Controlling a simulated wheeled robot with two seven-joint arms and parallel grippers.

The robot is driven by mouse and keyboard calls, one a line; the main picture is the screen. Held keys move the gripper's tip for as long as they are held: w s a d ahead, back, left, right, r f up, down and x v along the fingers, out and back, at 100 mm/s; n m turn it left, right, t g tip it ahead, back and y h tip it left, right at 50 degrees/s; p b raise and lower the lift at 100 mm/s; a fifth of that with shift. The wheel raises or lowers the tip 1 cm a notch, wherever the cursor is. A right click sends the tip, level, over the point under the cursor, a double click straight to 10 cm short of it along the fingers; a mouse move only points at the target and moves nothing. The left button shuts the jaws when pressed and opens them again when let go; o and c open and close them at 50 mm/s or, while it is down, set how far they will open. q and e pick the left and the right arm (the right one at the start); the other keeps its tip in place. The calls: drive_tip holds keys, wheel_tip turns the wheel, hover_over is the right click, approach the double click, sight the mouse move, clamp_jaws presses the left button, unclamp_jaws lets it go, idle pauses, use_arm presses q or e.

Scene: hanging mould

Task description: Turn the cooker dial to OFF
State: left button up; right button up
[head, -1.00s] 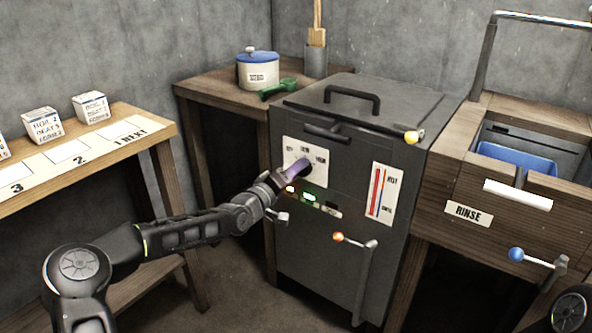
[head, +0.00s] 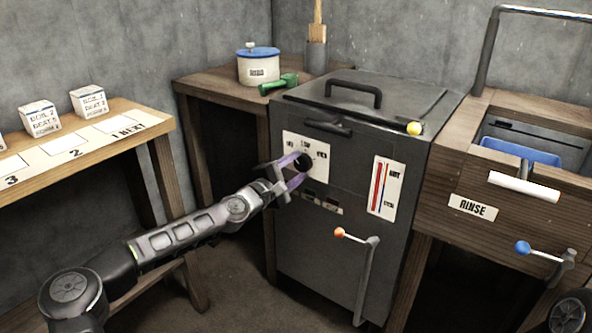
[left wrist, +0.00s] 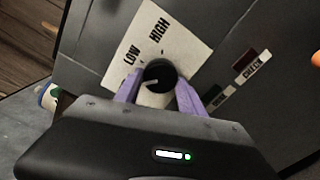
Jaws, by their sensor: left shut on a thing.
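The black cooker dial (head: 303,162) sits on a white label plate (head: 320,151) on the cooker's front. In the left wrist view the dial (left wrist: 159,75) shows a short pale mark, and the words LOW and HIGH are readable on the plate (left wrist: 172,35). The OFF word cannot be made out there. My left gripper (head: 298,168) is shut on the dial, with one purple finger on each side of it. The fingers also show in the left wrist view (left wrist: 157,88). My right gripper is not in view.
The indicator lamps (head: 321,203) below the dial look dark. An orange-knobbed lever (head: 369,262) stands on the cooker's front, beside a red gauge (head: 385,187). A rinse tub (head: 520,150) is at right. A shelf (head: 90,150) with white boxes is at left.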

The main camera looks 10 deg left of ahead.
use_arm(q)
drive_tip(key=shift+f+n, duration=0.1)
drive_tip(key=shift+n, duration=1)
drive_tip(key=o, duration=1.4)
drive_tip(key=p+v, duration=0.1)
drive_tip(key=v, duration=0.6)
drive_tip(key=shift+s+a, duration=0.1)
drive_tip(key=shift+s, duration=0.25)
